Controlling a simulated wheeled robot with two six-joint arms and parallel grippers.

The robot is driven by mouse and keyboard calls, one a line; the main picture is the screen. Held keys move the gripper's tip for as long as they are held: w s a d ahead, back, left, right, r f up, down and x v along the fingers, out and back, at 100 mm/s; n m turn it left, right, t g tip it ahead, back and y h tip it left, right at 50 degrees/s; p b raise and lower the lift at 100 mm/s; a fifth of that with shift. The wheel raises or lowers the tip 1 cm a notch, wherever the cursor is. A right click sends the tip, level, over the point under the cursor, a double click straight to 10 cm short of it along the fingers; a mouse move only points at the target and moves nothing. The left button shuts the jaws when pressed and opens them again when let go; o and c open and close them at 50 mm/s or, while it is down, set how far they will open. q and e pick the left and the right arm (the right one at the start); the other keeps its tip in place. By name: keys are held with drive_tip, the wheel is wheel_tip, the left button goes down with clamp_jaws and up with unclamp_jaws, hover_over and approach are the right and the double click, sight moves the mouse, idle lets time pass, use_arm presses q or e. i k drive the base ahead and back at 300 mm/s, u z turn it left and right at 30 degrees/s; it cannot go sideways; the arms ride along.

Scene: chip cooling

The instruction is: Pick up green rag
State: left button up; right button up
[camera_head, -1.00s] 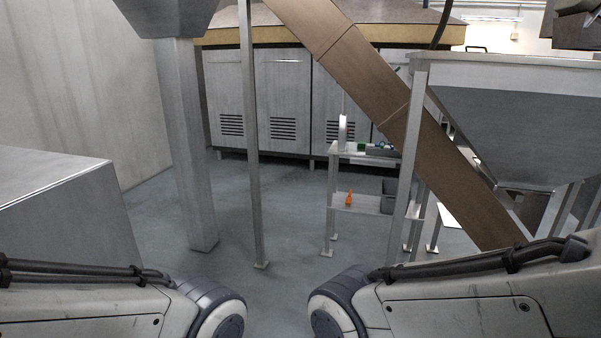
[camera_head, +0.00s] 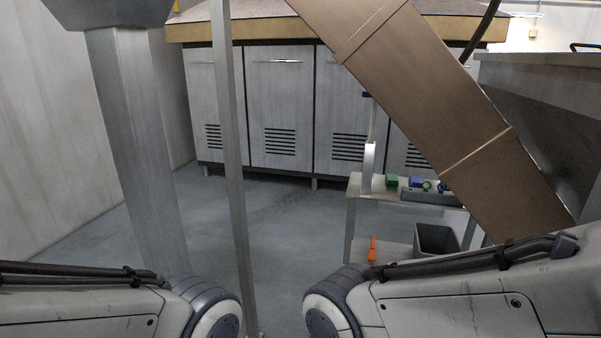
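A small green item (camera_head: 392,181) sits on the top shelf of a metal stand (camera_head: 353,186) to the right of centre; it is too small to tell whether it is the rag. Blue items (camera_head: 416,182) and another small green thing (camera_head: 427,186) lie just right of it. My two arms show at the bottom left and bottom right, well short of the stand. Neither gripper is in the picture.
An orange bottle-like object (camera_head: 373,249) and a grey bin (camera_head: 436,239) are on the lower shelf. A brown sloping conveyor (camera_head: 440,110) passes over the stand's right side. A thin post (camera_head: 228,170) and a thick column (camera_head: 140,150) stand at left. Floor between is clear.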

sight(392, 179)
drive_tip(key=i, duration=2.1)
drive_tip(key=z, duration=1.2)
